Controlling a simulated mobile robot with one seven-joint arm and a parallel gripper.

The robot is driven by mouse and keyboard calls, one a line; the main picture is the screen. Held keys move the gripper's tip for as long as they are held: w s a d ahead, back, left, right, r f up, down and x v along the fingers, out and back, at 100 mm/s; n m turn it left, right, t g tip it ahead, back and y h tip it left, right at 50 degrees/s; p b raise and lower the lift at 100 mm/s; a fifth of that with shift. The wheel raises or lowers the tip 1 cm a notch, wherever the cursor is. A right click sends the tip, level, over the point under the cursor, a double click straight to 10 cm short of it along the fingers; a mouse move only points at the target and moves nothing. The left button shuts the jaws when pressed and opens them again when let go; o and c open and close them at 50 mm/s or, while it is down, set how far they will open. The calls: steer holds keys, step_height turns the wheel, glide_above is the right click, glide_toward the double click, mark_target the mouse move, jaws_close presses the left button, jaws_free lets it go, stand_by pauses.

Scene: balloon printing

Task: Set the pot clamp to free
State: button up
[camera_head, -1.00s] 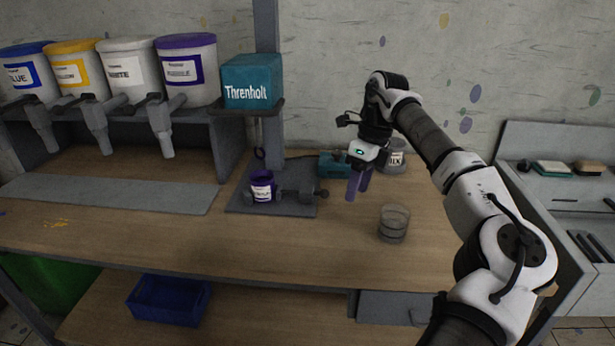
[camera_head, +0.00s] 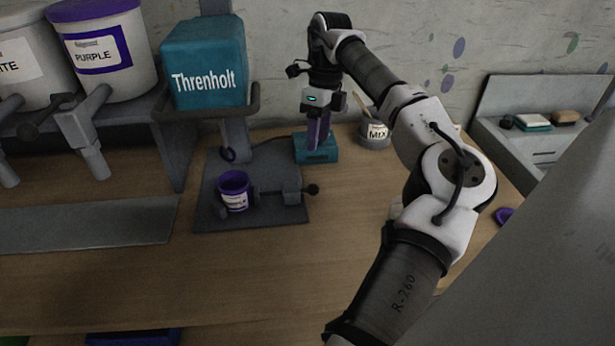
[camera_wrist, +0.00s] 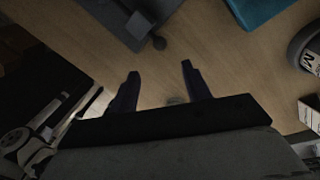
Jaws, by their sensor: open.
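The pot clamp (camera_head: 290,191) sits on a dark grey base plate (camera_head: 250,218) on the bench. Its horizontal rod ends in a dark ball knob (camera_head: 311,189) on the right; the knob also shows in the wrist view (camera_wrist: 159,42). A small pot with purple paint (camera_head: 234,193) stands upright between the clamp's jaws; whether they press on it I cannot tell. My gripper (camera_head: 317,143) points down, in front of the teal box in the head view. In the wrist view my gripper (camera_wrist: 160,69) has its fingers apart with nothing between them, and the knob appears beyond the fingertips.
A teal box (camera_head: 316,157) stands behind the clamp, with a grey MIX pot (camera_head: 374,135) to its right. The teal Threnholt unit (camera_head: 204,70) overhangs the plate's back. Paint buckets (camera_head: 105,45) with spouts line the left. Bare bench lies in front of the clamp.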

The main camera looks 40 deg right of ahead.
steer(key=f+p, duration=0.1)
steer(key=f, duration=0.3)
steer(key=a+f, duration=0.1)
steer(key=f, duration=0.3)
steer(key=s+a+f+p, duration=0.1)
steer(key=f, duration=0.3)
steer(key=shift+a+f+p, duration=0.15)
steer(key=shift+f+p, duration=0.05)
steer(key=shift+p, duration=0.15)
steer(key=shift+c, duration=0.3)
jaws_close()
